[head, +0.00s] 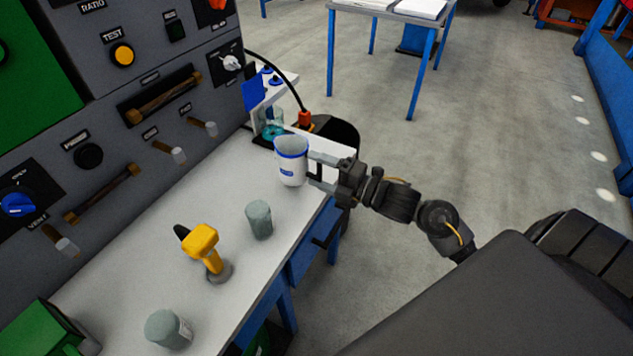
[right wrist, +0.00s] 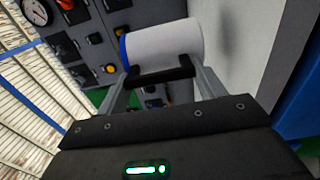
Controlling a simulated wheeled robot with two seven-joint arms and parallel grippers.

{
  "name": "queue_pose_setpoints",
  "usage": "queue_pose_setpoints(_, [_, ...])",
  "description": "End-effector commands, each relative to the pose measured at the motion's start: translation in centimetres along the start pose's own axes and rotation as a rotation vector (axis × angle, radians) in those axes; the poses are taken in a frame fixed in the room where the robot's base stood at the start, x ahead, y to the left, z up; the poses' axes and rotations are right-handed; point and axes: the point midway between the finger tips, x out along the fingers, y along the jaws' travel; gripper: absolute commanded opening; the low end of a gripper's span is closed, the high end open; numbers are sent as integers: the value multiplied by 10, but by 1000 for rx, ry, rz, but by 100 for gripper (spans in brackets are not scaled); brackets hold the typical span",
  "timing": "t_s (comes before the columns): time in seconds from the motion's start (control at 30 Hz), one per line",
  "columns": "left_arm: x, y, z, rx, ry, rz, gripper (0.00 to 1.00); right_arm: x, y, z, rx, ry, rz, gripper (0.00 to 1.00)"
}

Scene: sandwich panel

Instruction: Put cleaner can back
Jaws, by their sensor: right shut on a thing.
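The cleaner can (head: 291,165) is a white cylinder with a blue rim and a small blue label, at the far end of the white bench top (head: 235,185). My right gripper (head: 314,170) reaches in from the right and is shut on its side. The can looks nearly upright; I cannot tell whether its base touches the bench. In the right wrist view the white can (right wrist: 166,46) lies across the picture between the fingers (right wrist: 160,82), blue edge to the left. My left gripper is not in view.
Two grey cans (head: 259,220) (head: 166,330) and a yellow drill (head: 204,250) stand on the bench nearer to me. A small stand (head: 275,90) with a teal-bottomed clear container (head: 272,127) is just behind the held can. A control panel (head: 110,120) walls the left.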

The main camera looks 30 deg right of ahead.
Motion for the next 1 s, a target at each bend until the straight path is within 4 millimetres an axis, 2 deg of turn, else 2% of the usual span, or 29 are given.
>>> queue_pose_setpoints(0.1, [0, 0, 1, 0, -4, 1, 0, 8, -12, -2, 5, -1, 0, 36])
queue_pose_setpoints(0.3, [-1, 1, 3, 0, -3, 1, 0, 7, -36, -2, 2, -1, 0, 36])
queue_pose_setpoints(0.67, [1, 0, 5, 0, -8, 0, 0, 6, -40, -2, 0, -1, 0, 36])
queue_pose_setpoints(0.87, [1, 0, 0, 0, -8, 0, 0, 6, -42, -2, 0, -1, 0, 36])
queue_pose_setpoints(0.9, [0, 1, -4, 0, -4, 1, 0, 6, -42, -2, 0, -1, -1, 73])
queue_pose_setpoints(0.93, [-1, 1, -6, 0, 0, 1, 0, 6, -42, -2, 1, -1, -1, 76])
queue_pose_setpoints(1.0, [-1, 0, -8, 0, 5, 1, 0, 6, -42, -2, 1, -1, -1, 78])
